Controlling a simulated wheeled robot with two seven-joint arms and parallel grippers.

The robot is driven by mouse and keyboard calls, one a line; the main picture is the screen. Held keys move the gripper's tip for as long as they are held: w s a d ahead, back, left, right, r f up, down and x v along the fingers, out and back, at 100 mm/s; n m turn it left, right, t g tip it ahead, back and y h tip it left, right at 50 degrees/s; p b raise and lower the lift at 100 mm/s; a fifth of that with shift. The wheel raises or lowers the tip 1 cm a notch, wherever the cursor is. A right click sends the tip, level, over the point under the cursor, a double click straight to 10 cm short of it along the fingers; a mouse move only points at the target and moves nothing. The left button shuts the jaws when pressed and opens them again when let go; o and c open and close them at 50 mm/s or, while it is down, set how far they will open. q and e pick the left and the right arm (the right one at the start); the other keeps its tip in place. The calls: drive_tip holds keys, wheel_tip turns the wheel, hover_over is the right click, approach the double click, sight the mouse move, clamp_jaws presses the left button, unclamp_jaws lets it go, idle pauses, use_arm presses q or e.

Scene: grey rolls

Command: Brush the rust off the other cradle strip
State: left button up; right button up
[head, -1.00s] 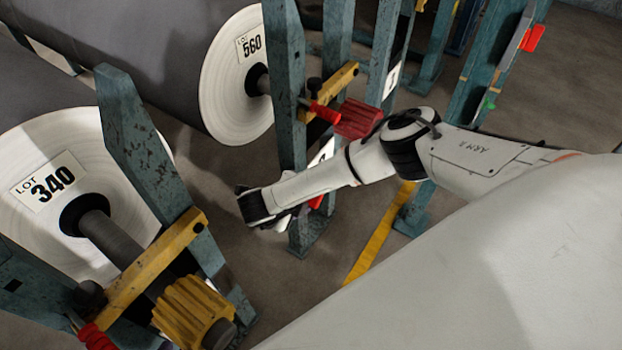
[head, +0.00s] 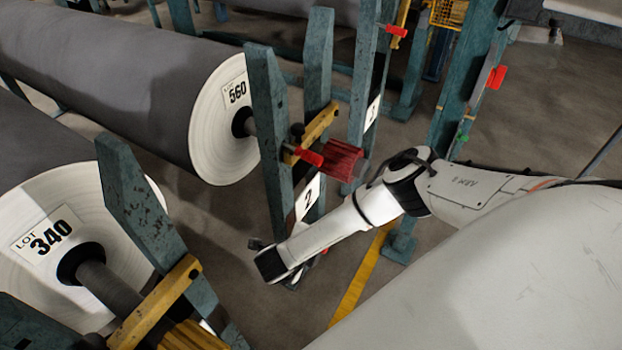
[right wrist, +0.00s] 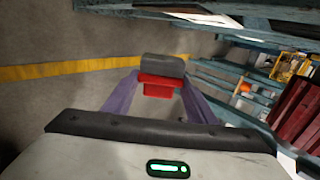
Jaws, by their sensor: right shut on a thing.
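In the right wrist view my right gripper (right wrist: 160,88) is shut on a small block, red below and dark grey above, which looks like the brush (right wrist: 161,68). In the head view my right arm (head: 330,235) reaches in from the right, and its wrist end hangs low beside the teal post carrying the number 2 plate. The fingers are mostly hidden there. The teal stands (head: 268,130) hold the roll ends on their shafts. I cannot make out a cradle strip or any rust on one. My left gripper is not in view.
The roll marked LOT 340 (head: 110,280) is at the left, and LOT 560 (head: 225,140) lies behind it. Floor with a yellow line (head: 358,285) is open below.

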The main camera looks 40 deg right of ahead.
drive_tip(key=shift+s+d+r+p, duration=0.15)
drive_tip(key=shift+s+d+p, duration=0.2)
drive_tip(key=shift+s+p, duration=0.4)
drive_tip(key=shift+s+d, duration=0.2)
drive_tip(key=shift+s, duration=0.4)
drive_tip(key=shift+w, duration=0.15)
drive_tip(key=w+b, duration=0.1)
drive_tip(key=w+a, duration=0.1)
drive_tip(key=w, duration=0.1)
drive_tip(key=w+a+b, duration=0.1)
drive_tip(key=w, duration=0.1)
drive_tip(key=shift+w+a+r+b, duration=0.1)
drive_tip(key=shift+a+r+b, duration=0.05)
drive_tip(key=shift+r+b, duration=0.15)
drive_tip(key=shift+w+a+r, duration=0.2)
drive_tip(key=shift+w+a, duration=0.05)
drive_tip(key=shift+w, duration=0.35)
drive_tip(key=shift+w+a+b, duration=0.25)
drive_tip(key=shift+w+b, duration=0.25)
drive_tip(key=shift+b, duration=0.05)
drive_tip(key=shift+w+a+b, duration=0.2)
drive_tip(key=shift+w+b, duration=0.3)
drive_tip(key=shift+b, duration=0.05)
